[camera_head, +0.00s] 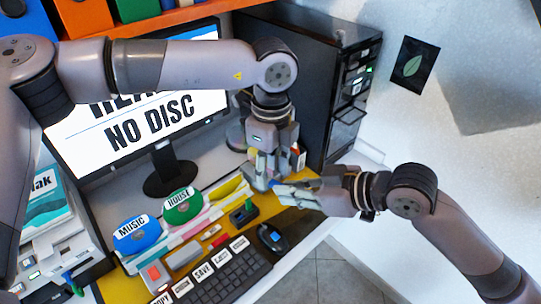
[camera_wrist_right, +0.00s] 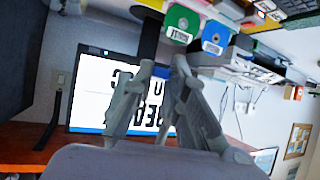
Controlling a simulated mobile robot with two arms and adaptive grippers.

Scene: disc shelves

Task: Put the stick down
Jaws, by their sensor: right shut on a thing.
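The stick shows only as a small blue piece (camera_head: 275,183) at the tips of my right gripper (camera_head: 279,189); the fingers hide most of it. My left gripper (camera_head: 262,182) points down right beside the right fingertips, and the two overlap in the picture. I cannot tell whether its fingers are open or shut.
A monitor (camera_head: 135,110) reading "NO DISC" stands behind, with a black computer tower (camera_head: 312,95) to its right.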

